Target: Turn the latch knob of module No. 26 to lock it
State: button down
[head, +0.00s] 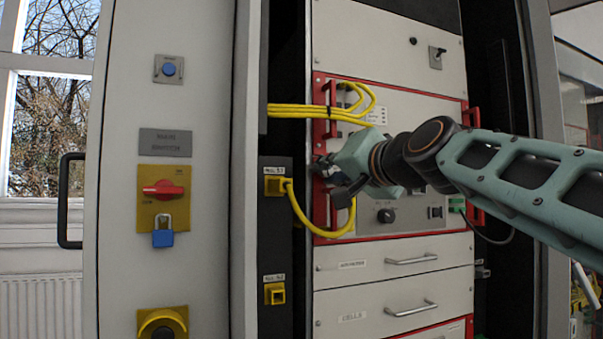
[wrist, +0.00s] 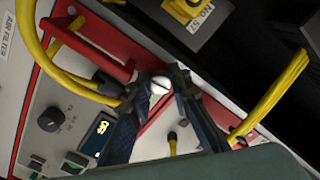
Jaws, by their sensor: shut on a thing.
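The red-framed module (head: 400,104) sits in the rack; its number is not legible. In the wrist view, a small round silver knob with a slot (wrist: 160,84) stands at the edge of its panel, beside the red handle (wrist: 84,50). I take it for the latch knob. My gripper (wrist: 158,92) is shut on this knob, with a dark finger on each side. In the head view my gripper (head: 322,168) is at the module's left edge, and my wrist hides the knob. I cannot read the knob's lock position.
Yellow cables (head: 318,111) loop close above and below my gripper, into a dark strip with yellow sockets (head: 275,186) on the left. A black dial (wrist: 52,119) and a lit display (wrist: 100,128) are on the panel. Drawers with handles (head: 411,259) lie below.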

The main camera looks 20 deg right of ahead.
dwell(0.3)
jog(key=c, duration=1.8)
grip_release()
jog(key=shift+o, duration=0.2)
jog(key=shift+s, duration=0.1)
jog(key=s, duration=1.2)
jog(key=shift+d, duration=0.15)
jog(key=shift+w, duration=0.1)
